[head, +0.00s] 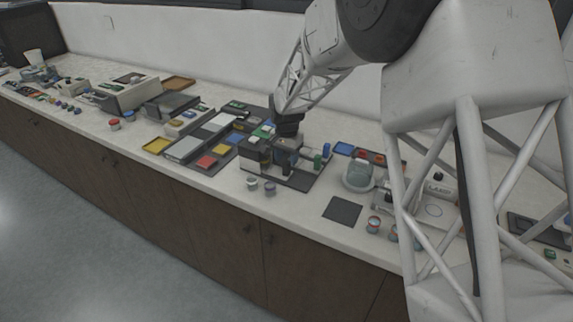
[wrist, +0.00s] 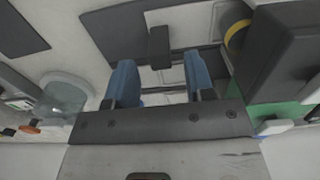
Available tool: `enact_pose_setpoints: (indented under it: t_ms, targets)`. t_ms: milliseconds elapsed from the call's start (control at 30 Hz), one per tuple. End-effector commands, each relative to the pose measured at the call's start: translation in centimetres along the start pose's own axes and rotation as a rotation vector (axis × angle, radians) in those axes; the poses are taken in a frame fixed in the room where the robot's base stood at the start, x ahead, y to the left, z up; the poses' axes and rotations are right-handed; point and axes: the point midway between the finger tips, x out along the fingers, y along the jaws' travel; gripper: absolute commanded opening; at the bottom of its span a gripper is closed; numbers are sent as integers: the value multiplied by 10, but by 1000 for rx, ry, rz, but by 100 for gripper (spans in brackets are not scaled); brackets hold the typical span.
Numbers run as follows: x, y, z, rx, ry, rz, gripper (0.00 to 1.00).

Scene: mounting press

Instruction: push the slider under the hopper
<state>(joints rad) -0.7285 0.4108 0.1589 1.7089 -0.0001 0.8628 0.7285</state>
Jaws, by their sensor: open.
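The mounting press (head: 262,152) stands on a dark base plate (head: 297,182) in the middle of the bench, partly hidden by my arm. My gripper (wrist: 160,82) is open, its two blue fingertips apart with nothing gripped between them. In the wrist view a small dark upright block (wrist: 158,46), which may be the slider's handle, stands beyond the gap between the fingertips. A dark plate (wrist: 135,22) lies behind it. A large dark block (wrist: 288,50) with a yellow-ringed round part (wrist: 236,40) is at the right. I cannot clearly tell which part is the hopper.
Two small pots (head: 252,183) stand near the front edge. A glass-domed device (head: 358,174) is to the right, with a dark square mat (head: 342,210) in front.

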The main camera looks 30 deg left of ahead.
Motion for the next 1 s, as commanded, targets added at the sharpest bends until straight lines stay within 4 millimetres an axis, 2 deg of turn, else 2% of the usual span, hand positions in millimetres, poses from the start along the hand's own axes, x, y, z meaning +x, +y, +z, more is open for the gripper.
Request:
enact_pose_setpoints:
  t_ms: [100, 300, 767, 1000]
  targets:
    - [-15, 0, 0, 0, 2, -2, 49]
    - [-29, 0, 0, 0, 1, -1, 49]
    - [-31, 0, 0, -5, 0, 0, 49]
    - [-32, 0, 0, -107, 0, 0, 49]
